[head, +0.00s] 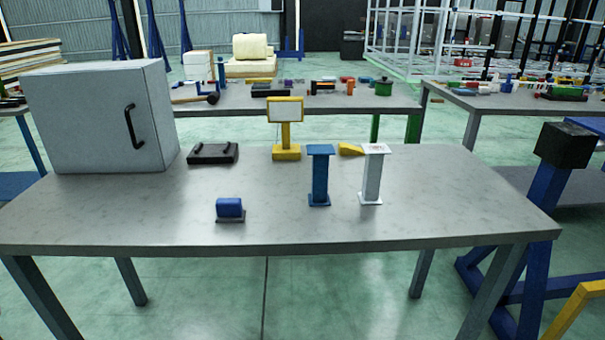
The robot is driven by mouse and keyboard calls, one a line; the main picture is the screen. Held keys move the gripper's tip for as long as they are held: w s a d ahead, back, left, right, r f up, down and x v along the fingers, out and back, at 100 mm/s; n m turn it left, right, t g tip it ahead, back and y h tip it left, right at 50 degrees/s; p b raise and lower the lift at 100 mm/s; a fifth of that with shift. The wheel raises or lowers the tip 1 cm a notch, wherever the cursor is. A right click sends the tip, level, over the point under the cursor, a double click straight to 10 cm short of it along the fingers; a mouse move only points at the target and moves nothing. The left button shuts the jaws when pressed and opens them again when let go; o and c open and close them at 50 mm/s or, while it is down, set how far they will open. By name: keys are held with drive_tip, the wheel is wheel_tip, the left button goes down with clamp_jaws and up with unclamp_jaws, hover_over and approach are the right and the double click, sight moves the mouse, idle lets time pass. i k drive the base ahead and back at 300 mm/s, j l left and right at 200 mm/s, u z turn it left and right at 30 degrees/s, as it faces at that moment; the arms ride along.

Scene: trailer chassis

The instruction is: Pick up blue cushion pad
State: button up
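A small blue block-like pad (229,207), which looks like the blue cushion pad, sits on a thin dark base (231,219) near the front edge of the grey table, left of centre. Its top and front faces show, and nothing covers it. My gripper does not show in the head view.
The grey table (420,228) also holds a grey cabinet (95,120), a dark tray with handles (213,153), a yellow stand (285,130), a blue pillar (320,178), a white pillar (371,178) and a yellow wedge (350,149). The table is clear around the pad.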

sight(228, 210)
drive_tip(key=i+j, duration=0.1)
drive_tip(key=j, duration=0.3)
drive_tip(key=i+j, duration=0.15)
drive_tip(key=j, duration=0.25)
drive_tip(key=i+j, duration=0.1)
drive_tip(key=j, duration=0.35)
drive_tip(key=i+j, duration=0.1)
drive_tip(key=j, duration=0.3)
drive_tip(key=z, duration=0.4)
drive_tip(key=j+z, duration=0.15)
drive_tip(key=z, duration=0.7)
drive_tip(key=j+z, duration=0.15)
drive_tip(key=z, duration=0.25)
